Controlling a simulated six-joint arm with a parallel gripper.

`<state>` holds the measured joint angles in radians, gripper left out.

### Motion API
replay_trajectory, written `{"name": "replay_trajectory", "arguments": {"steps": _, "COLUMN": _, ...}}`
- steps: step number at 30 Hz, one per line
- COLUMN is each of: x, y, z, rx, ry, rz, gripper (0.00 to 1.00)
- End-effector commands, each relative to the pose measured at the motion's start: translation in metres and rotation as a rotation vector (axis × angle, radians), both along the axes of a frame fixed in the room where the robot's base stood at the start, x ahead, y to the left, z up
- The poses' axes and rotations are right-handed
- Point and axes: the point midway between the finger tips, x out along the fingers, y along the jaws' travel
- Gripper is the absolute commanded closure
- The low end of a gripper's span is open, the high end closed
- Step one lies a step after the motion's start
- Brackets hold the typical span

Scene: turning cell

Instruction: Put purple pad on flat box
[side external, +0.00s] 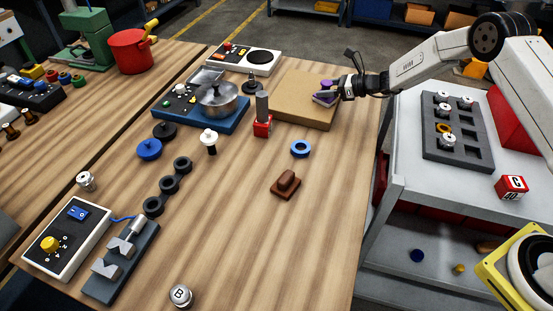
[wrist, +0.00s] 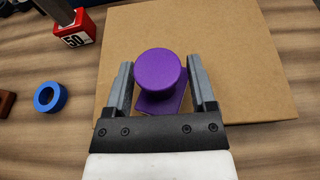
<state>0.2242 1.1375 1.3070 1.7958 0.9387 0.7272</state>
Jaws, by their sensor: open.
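The flat box (side external: 293,105) is a wide, low cardboard box on the wooden table, and it fills much of the wrist view (wrist: 225,50). The purple pad (side external: 325,99) is on the near right part of the box in the side view. In the wrist view the purple pad (wrist: 160,75) shows a round knob top and a squarish base under it. My gripper (side external: 328,95) is at the pad; in the wrist view my gripper (wrist: 160,75) is open, with one finger on each side of the pad and small gaps beside the knob. The pad's underside is hidden.
A red block marked 50 with a grey post (side external: 262,118) stands left of the box. A blue ring (side external: 300,148) and a brown block with a handle (side external: 286,184) lie nearer. A blue tray with a metal pot (side external: 218,98) stands left. The table's right edge is close to the box.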

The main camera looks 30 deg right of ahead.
Motion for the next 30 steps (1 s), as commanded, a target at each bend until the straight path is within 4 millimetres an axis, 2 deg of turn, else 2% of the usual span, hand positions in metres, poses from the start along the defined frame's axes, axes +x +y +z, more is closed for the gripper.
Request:
{"name": "replay_trajectory", "arguments": {"steps": 5, "x": -0.001, "y": -0.001, "z": 0.003, "rx": 0.000, "ry": 0.000, "rz": 0.000, "gripper": 0.28}}
{"name": "replay_trajectory", "arguments": {"steps": 11, "x": -0.011, "y": -0.011, "z": 0.009, "rx": 0.000, "ry": 0.000, "rz": -0.001, "gripper": 0.28}}
{"name": "replay_trajectory", "arguments": {"steps": 30, "x": -0.074, "y": -0.071, "z": 0.040, "rx": 0.000, "ry": 0.000, "rz": -0.001, "gripper": 0.28}}
